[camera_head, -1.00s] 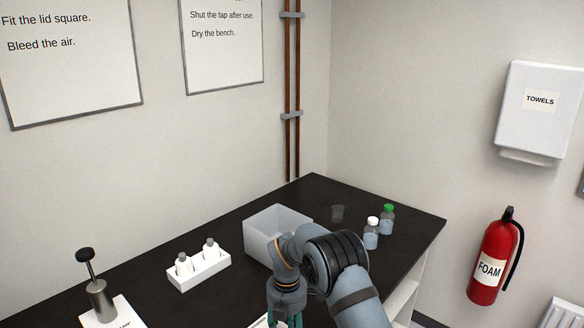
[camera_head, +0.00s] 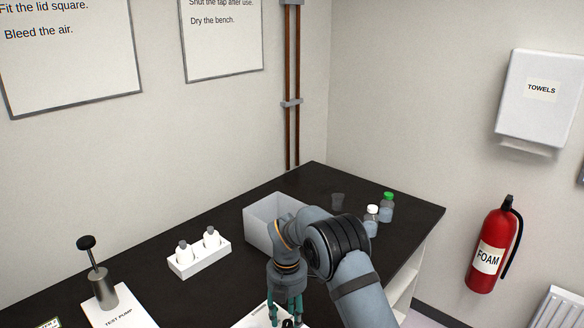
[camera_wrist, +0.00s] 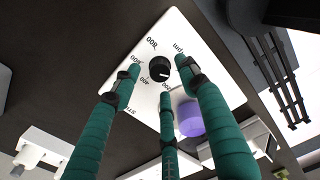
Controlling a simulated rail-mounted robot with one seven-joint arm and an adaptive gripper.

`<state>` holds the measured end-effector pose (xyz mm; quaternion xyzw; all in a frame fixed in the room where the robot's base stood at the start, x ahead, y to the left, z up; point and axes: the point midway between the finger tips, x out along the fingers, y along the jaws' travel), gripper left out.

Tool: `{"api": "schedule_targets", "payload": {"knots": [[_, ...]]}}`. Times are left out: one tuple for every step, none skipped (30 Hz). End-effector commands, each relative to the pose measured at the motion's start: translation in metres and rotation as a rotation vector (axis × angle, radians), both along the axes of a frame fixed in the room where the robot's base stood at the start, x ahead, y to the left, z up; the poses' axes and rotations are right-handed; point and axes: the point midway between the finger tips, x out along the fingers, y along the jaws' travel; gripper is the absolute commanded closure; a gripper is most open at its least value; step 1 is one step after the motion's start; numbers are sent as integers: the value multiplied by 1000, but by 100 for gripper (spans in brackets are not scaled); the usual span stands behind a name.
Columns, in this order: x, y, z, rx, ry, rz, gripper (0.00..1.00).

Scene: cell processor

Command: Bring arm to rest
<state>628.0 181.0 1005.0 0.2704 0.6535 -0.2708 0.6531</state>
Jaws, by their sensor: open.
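My gripper (camera_head: 286,312) hangs low over the dark bench at the bottom of the head view, its green fingers pointing down. In the wrist view its three fingers are spread open and empty. Their tips stand around a black knob (camera_wrist: 159,69) on a white panel (camera_wrist: 192,40) marked with numbers and "rpm". I cannot tell whether any fingertip touches the knob. My forearm stretches back toward the bottom right of the head view.
A grey bin (camera_head: 259,235) stands just behind my gripper. A white holder with two bottles (camera_head: 199,262) and a test pump (camera_head: 103,290) are to the left. A purple cylinder (camera_wrist: 190,118) is beside the knob. Two capped bottles (camera_head: 379,213) stand at the back right.

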Motion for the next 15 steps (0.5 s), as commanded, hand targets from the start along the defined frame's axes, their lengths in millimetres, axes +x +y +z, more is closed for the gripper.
{"api": "schedule_targets", "payload": {"knots": [[-1, -1, -12, -2, 5, 1, 57], [-2, -1, -19, -2, 5, 1, 57], [-2, -1, -27, -1, 4, 0, 57], [-1, 0, -29, 0, 1, -25, 57], [0, 0, -28, 1, -1, -72, 57], [0, 1, -28, 1, -1, -131, 57], [1, 1, -28, 2, -2, -173, 57], [1, 1, -28, 2, -2, -217, 57], [1, 0, -28, 1, -1, -273, 57], [0, 0, -28, 1, -2, -316, 57], [0, 0, -28, 0, -1, -358, 57], [0, 1, -28, 0, -1, -414, 57], [0, 1, -28, 0, -1, -456, 57], [0, 1, -28, 0, -1, -497, 57], [0, 1, -28, 0, -1, -554, 57]]}}
